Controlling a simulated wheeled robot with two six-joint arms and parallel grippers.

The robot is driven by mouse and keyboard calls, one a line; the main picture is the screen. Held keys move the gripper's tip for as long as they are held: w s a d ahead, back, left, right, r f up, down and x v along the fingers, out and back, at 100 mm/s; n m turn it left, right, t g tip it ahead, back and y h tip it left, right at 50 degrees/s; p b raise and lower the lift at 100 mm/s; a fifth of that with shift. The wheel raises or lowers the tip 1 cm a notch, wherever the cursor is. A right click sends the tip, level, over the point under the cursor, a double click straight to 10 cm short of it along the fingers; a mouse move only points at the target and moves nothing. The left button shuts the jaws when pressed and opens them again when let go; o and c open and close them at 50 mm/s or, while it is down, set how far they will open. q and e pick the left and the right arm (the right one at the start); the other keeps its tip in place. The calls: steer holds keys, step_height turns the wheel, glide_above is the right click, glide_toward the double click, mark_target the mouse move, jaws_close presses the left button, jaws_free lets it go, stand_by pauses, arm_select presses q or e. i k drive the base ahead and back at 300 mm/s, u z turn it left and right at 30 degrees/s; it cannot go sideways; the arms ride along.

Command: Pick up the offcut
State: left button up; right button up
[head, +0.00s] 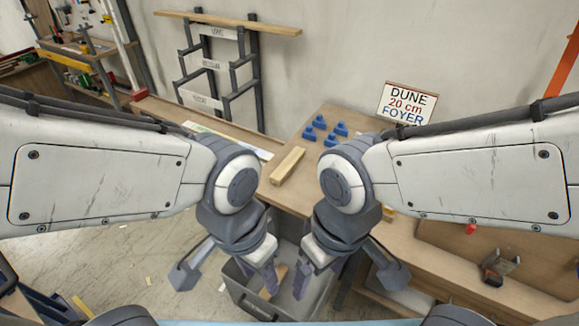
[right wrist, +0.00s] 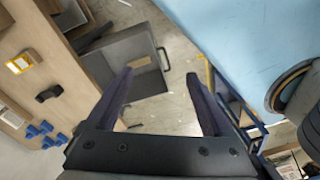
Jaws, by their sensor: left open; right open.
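A pale wooden block (head: 287,165) lies on the workbench between my two arms in the head view. Another short piece of wood (head: 272,282) lies in a grey bin (head: 240,292) below; it also shows in the right wrist view (right wrist: 137,65). I cannot tell which piece is the offcut. My left gripper (head: 228,274) is open and empty over the left side of the bin. My right gripper (head: 347,277) is open and empty at the bin's right; nothing is between its fingers in the right wrist view (right wrist: 160,75).
Several blue pieces (head: 320,127) stand on the workbench (head: 290,197) behind the block. A wall rack (head: 215,65) carries a plank (head: 230,22). A black clamp-like object (head: 500,265) sits at right. The floor at left has scraps.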

mark_target(280, 176)
steer(key=z, duration=0.05)
steer(key=k, duration=0.45)
steer(key=u, duration=0.7)
steer(key=i, duration=0.95)
steer(key=z, duration=0.65)
steer(key=i, duration=0.6)
steer(key=z, duration=0.6)
